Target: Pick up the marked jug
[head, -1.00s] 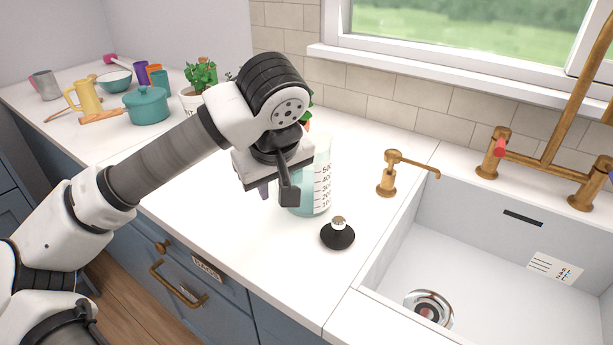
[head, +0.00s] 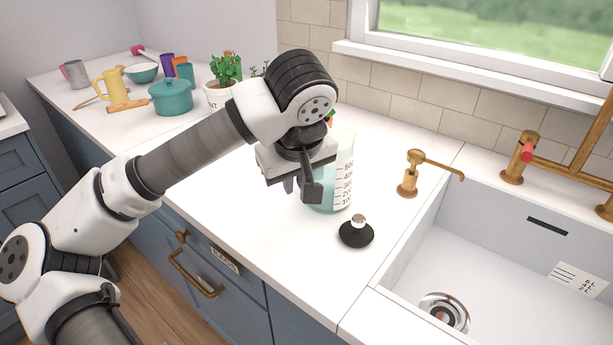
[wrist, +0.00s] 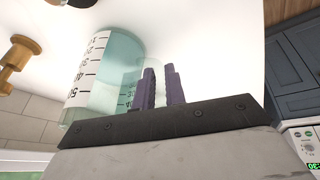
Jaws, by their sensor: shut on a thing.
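The marked jug (head: 343,182) is clear with a teal tint and a printed number scale. It stands upright on the white counter left of the sink, partly hidden behind my gripper (head: 299,190). In the wrist view the jug (wrist: 104,68) shows its scale. There my gripper's purple fingers (wrist: 161,74) are shut on a pale, see-through part at the jug's side, which looks like its handle. I see no clear gap between the jug's base and the counter.
A black stopper with a metal knob (head: 357,233) lies close in front of the jug. A brass soap dispenser (head: 409,178) stands to the right, beside the sink (head: 480,215). A potted plant (head: 224,80), a teal pot (head: 171,98) and several mugs stand further left.

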